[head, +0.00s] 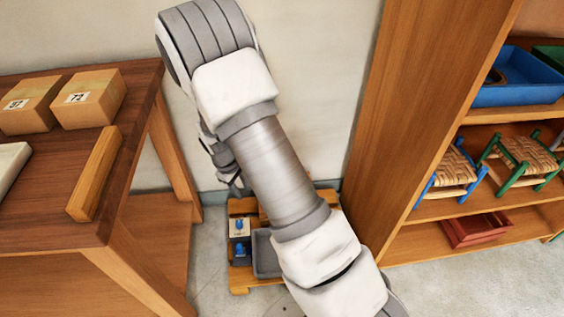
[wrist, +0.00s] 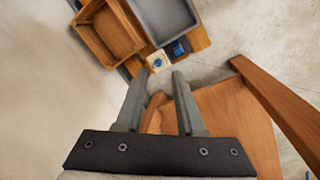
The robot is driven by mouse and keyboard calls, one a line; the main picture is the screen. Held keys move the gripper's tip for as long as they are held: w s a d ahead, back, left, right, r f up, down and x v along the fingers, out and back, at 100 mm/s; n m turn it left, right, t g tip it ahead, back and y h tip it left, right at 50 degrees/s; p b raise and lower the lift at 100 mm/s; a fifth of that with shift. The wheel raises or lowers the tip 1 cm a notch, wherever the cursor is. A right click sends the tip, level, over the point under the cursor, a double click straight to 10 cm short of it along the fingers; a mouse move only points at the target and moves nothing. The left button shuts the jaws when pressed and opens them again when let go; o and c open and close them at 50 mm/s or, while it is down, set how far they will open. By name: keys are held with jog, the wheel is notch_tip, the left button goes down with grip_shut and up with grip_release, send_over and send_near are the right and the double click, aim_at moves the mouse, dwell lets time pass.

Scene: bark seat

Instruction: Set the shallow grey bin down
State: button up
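The shallow grey bin (head: 265,257) sits low on a wooden pallet-like stand (head: 240,283), partly hidden behind my arm in the head view. In the wrist view the grey bin (wrist: 165,18) is at the top, cut off by the frame edge, and its visible inside looks empty. My gripper (wrist: 161,80) is open with nothing between its fingers, and is apart from the bin. In the head view my gripper (head: 232,182) is small and partly hidden beside my arm, above the stand.
A wooden box (wrist: 108,32) stands beside the bin. Two small blue-knobbed blocks, one white (wrist: 158,62) and one dark (wrist: 180,48), sit by the bin. A wooden table (head: 60,205) with cartons (head: 90,100) is at left. A shelf (head: 425,110) stands at right.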

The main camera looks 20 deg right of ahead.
jog(key=s+d+r+m+t+y, duration=0.15)
jog(key=s+r, duration=0.25)
jog(key=r, duration=0.7)
jog(key=s+r+m+t, duration=0.1)
jog(key=s+r+m, duration=0.25)
jog(key=r, duration=0.75)
jog(key=s+r+m+t, duration=0.1)
jog(key=s+r, duration=0.4)
jog(key=s, duration=0.3)
jog(key=s+r+m+t, duration=0.1)
jog(key=s+r, duration=0.4)
jog(key=s, duration=0.3)
jog(key=shift+s+d+r, duration=0.2)
jog(key=shift+s+d, duration=0.15)
jog(key=shift+d, duration=0.05)
jog(key=shift+y, duration=0.25)
notch_tip(320, 180, up, 24)
jog(key=p, duration=2.4)
jog(key=shift+f, duration=0.1)
